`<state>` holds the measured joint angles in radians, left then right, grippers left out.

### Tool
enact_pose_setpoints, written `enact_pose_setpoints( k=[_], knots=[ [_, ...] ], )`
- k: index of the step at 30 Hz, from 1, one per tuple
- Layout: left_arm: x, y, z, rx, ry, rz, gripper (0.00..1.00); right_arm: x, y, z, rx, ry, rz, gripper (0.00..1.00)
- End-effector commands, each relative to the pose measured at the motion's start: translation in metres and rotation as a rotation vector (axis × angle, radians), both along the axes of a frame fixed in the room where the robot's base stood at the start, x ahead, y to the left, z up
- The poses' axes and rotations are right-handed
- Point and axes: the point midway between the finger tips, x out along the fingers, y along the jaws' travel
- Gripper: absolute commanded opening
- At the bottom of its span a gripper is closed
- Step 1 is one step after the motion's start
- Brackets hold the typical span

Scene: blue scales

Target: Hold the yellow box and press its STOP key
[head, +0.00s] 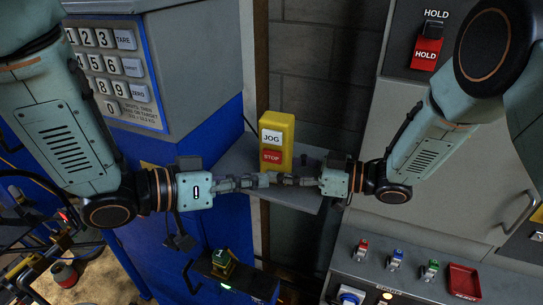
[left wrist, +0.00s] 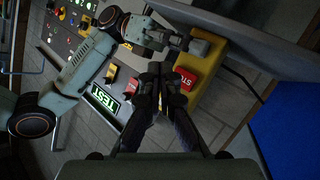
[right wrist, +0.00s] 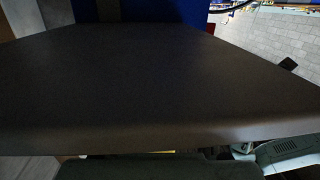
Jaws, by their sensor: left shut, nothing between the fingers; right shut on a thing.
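The yellow box (head: 283,130) has a white JOG key (head: 271,138) above a red STOP key (head: 271,156). It stands upright in front of the grey shelf in the head view. My right gripper (head: 283,180) is shut on the box's lower end, partly hidden by fingers. My left gripper (head: 262,180) is shut and empty, its tips just below the STOP key. In the left wrist view the left fingertips (left wrist: 160,67) lie beside the STOP key (left wrist: 186,79) on the yellow box (left wrist: 208,65); I cannot tell if they touch it. The right wrist view hides both keys.
The grey shelf (head: 230,157) is close behind the grippers, and its dark surface (right wrist: 150,80) fills the right wrist view. A blue cabinet with a keypad (head: 112,65) stands left. A red HOLD switch (head: 427,52) is upper right. A control panel (head: 400,283) is lower right.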

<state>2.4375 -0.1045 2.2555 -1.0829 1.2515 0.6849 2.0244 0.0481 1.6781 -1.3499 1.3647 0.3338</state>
Motion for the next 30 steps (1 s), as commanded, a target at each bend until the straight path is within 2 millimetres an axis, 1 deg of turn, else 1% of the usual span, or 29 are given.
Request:
enact_pose_setpoints(
  k=[1, 6, 11, 30],
  knots=[
    [0.006, -0.003, 0.0, 0.002, -0.002, -0.002, 0.0, -0.001, 0.0, -0.003, -0.005, 0.005, 0.002, 0.25],
    [0.022, -0.008, 0.0, 0.001, -0.001, -0.002, 0.0, -0.001, 0.0, -0.003, -0.005, 0.005, 0.001, 0.25],
    [0.031, -0.011, 0.0, 0.0, -0.001, -0.001, 0.0, -0.001, 0.0, -0.003, -0.005, 0.005, 0.001, 0.25],
    [0.033, -0.012, 0.0, -0.001, 0.0, -0.001, 0.0, -0.001, 0.0, -0.002, -0.004, 0.004, 0.001, 0.25]
  ],
)
